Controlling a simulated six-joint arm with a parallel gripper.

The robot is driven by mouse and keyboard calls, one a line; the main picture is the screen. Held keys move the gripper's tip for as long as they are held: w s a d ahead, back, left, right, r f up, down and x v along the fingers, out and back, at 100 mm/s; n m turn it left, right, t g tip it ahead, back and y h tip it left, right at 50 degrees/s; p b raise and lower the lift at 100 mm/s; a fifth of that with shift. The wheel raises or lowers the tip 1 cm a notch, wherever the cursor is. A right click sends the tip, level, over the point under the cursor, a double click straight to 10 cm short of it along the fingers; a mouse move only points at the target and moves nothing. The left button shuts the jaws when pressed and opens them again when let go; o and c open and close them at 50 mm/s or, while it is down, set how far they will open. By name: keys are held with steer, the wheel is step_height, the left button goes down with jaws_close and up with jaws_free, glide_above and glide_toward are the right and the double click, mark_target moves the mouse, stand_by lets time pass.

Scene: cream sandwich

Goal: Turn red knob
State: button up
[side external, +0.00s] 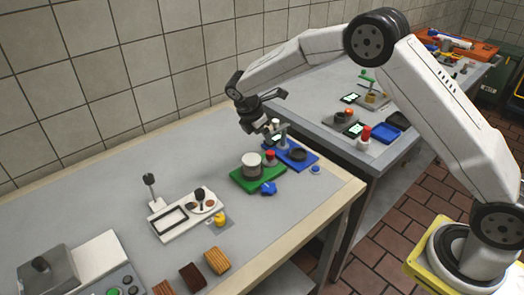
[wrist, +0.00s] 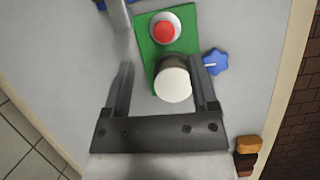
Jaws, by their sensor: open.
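A red round knob (side external: 270,154) stands on the green board (side external: 240,180) near the table's right end. In the wrist view the red knob (wrist: 165,31) has a pale ring around it and sits at the far end of the green board (wrist: 146,48). A white-topped cylinder (side external: 251,161) stands on the same board; in the wrist view the cylinder (wrist: 173,85) shows between my fingers. My gripper (wrist: 162,66) is open and empty. In the side view my gripper (side external: 273,120) hangs above the boards, close to the red knob.
A blue star-shaped knob (side external: 268,187) lies beside the green board. A blue board (side external: 305,157) with a dark round part is behind it. A white tray (side external: 182,228) and brown blocks (side external: 217,260) are to the left. The table's middle is mostly clear.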

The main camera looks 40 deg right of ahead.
mark_target(270, 152)
steer(key=shift+w+d+m+g+y, duration=0.1)
steer(key=shift+w+m+g+y, duration=0.25)
steer(key=shift+m, duration=1.1)
steer(key=shift+w+a+m+g+y, duration=0.1)
steer(key=shift+w+m+g, duration=0.35)
steer(key=shift+m, duration=0.95)
steer(key=shift+w+d+m+g+y, duration=0.1)
steer(key=shift+w+m+g+y, duration=0.35)
steer(key=shift+m, duration=1)
steer(key=shift+s+g, duration=0.25)
steer(key=shift+r, duration=0.1)
steer(key=shift+c, duration=0.2)
steer(key=shift+c, duration=1.2)
steer(key=shift+s+d+r+m+t+y, duration=0.1)
steer(key=shift+s+d+m+t+y, duration=0.3)
steer(key=shift+s+d+t+y, duration=1.1)
steer(key=shift+w+a, duration=0.2)
steer(key=shift+f, duration=3.95)
